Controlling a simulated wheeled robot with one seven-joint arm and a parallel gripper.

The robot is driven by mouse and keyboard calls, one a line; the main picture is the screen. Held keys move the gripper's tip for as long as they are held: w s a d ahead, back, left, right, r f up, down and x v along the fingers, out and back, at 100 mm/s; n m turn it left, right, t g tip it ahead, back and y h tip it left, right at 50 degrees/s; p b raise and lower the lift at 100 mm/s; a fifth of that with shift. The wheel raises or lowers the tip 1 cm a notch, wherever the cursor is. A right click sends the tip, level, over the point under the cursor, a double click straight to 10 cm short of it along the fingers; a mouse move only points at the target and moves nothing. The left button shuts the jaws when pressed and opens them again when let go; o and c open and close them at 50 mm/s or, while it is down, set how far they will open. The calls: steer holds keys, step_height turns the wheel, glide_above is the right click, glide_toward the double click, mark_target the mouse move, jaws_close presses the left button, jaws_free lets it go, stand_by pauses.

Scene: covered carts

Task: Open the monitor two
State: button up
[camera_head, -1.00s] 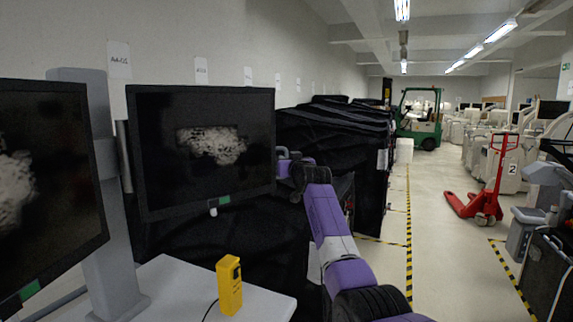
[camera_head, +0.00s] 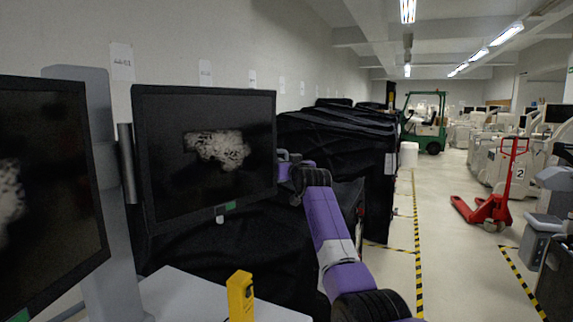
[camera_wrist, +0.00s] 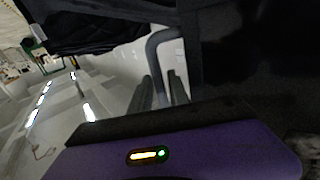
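Two dark monitors show in the head view. The left one (camera_head: 45,170) is cut by the frame edge. The second monitor (camera_head: 170,180), to its right, has a grey blotch on screen and a small green label at its bottom. It stands angled, its left edge nearer me. My gripper (camera_head: 287,165) is at its right edge, partly hidden behind its own wrist.
A grey post (camera_head: 100,190) stands between the monitors above a white tabletop (camera_head: 180,295). A yellow device (camera_head: 240,297) is at its front. Black-covered carts (camera_head: 350,140) lie behind my arm. The aisle floor (camera_head: 440,220) is clear up to a red pallet jack (camera_head: 490,210).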

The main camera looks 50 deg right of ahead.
steer(key=shift+s+a, duration=0.1)
steer(key=b+v, duration=0.2)
steer(key=v, duration=0.5)
steer(key=shift+s, duration=0.2)
steer(key=shift+a, duration=0.15)
stand_by(0.6)
